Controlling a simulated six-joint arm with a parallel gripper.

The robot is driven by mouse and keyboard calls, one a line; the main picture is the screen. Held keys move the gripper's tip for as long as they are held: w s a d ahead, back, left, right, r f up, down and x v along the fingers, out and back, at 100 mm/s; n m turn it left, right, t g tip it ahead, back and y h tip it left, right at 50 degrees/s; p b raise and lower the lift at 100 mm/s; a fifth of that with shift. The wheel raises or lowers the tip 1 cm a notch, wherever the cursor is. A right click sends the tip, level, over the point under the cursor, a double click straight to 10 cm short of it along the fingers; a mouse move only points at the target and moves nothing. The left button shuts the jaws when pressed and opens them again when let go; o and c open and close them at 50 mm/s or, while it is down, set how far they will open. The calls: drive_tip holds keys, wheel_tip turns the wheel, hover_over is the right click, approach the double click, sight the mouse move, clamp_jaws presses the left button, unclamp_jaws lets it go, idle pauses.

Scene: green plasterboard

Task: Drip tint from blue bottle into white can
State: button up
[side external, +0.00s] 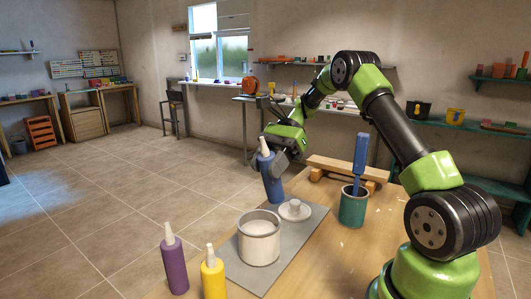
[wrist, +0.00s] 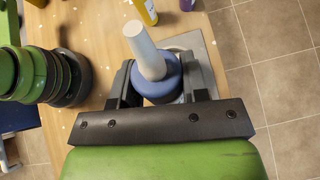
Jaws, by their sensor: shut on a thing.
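The blue bottle (side external: 273,184), with a pale nozzle, is upright in my gripper (side external: 283,154) near the far end of the grey mat. I cannot tell whether its base touches the mat. In the wrist view my gripper (wrist: 157,88) has a finger on each side of the blue bottle (wrist: 160,91), its nozzle towards the camera. The white can (side external: 259,246) stands open on the mat, in front of the bottle, with pale contents inside. The can is not clearly visible in the wrist view.
A pale knobbed lid (side external: 296,212) lies on the grey mat (side external: 289,247) behind the can. A green pot (side external: 353,210) holds a blue-handled tool (side external: 360,157) to the right. Purple (side external: 174,266) and yellow (side external: 213,280) bottles stand in front. A wooden rail (side external: 347,169) lies behind.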

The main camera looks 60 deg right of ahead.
sight(278, 195)
drive_tip(key=shift+f, duration=0.65)
drive_tip(key=d+f+h, duration=0.1)
drive_tip(key=f+h, duration=0.1)
drive_tip(key=d+f+g+h, duration=0.1)
drive_tip(key=f+h, duration=0.1)
drive_tip(key=s+d+f+h, duration=0.1)
drive_tip(key=f+h, duration=0.2)
drive_tip(key=shift+g, duration=0.4)
drive_tip(key=shift+f, duration=0.15)
drive_tip(key=shift+d+r+m+g+h, duration=0.25)
drive_tip(key=shift+r+h, duration=0.25)
drive_tip(key=shift+h, duration=0.4)
drive_tip(key=shift+d+r+m+g+h, duration=0.15)
drive_tip(key=shift+d+r+h, duration=0.25)
drive_tip(key=shift+h, duration=0.5)
idle(1.2)
idle(0.4)
drive_tip(key=shift+a+f+y, duration=0.2)
drive_tip(key=shift+f+y, duration=0.35)
drive_tip(key=shift+y, duration=0.35)
drive_tip(key=shift+w+a+f+t+y, duration=0.1)
drive_tip(key=shift+a+f+t+y, duration=0.15)
drive_tip(key=shift+y, duration=0.35)
drive_tip(key=shift+a+f+t+y, duration=0.2)
drive_tip(key=shift+f+t+y, duration=0.05)
drive_tip(key=shift+y, duration=0.35)
